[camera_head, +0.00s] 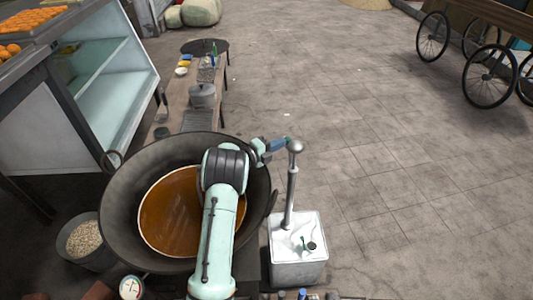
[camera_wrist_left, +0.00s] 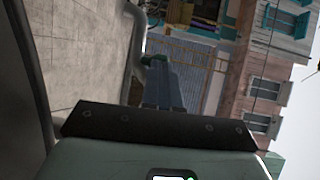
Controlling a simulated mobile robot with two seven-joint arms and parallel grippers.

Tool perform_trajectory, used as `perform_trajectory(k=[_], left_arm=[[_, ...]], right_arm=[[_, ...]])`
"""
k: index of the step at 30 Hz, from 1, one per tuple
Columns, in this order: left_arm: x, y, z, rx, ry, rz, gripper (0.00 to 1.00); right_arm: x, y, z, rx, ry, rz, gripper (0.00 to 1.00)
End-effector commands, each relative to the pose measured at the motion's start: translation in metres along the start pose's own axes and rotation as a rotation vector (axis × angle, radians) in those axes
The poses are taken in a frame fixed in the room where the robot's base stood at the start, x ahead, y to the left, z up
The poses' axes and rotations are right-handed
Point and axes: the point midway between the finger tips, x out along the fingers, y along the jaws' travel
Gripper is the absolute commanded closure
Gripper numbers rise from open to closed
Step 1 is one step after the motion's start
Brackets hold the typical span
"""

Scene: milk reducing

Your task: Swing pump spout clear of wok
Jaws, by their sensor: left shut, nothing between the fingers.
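The wok (camera_head: 120,200) is a large dark pan holding brown liquid (camera_head: 180,215). The pump (camera_head: 291,185) is a grey metal column standing on a white box (camera_head: 298,262), just right of the wok. Its rounded top is level with my gripper; which way the spout points is not clear. My left arm reaches across the wok. My left gripper (camera_head: 278,144) is shut and empty, its tips close beside or touching the pump's top. In the left wrist view the shut fingers (camera_wrist_left: 158,68) are near a curved grey pipe (camera_wrist_left: 137,35). My right gripper is not in view.
A narrow bench with a grey pot (camera_head: 202,95) stands beyond the wok. A glass display case (camera_head: 110,85) is at left, and a bucket of pale grain (camera_head: 85,240) stands below it. A cart (camera_head: 490,60) is far right. Open paved floor lies right of the pump.

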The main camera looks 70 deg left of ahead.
Motion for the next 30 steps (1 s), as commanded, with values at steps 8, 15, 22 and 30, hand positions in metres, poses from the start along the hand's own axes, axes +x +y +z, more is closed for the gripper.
perform_trajectory(k=[8, 15, 22, 30], left_arm=[[0.007, -0.001, -0.001, 0.0, -0.003, -0.001, 1.0], [0.008, -0.002, -0.001, 0.001, -0.004, -0.002, 1.0], [0.008, -0.002, -0.001, 0.001, -0.005, -0.004, 1.0], [0.014, -0.003, -0.004, 0.002, -0.002, -0.004, 1.0]], right_arm=[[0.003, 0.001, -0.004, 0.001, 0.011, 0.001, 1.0], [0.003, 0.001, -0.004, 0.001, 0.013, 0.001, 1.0], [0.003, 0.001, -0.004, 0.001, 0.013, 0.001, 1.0], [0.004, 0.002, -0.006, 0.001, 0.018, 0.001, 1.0]])
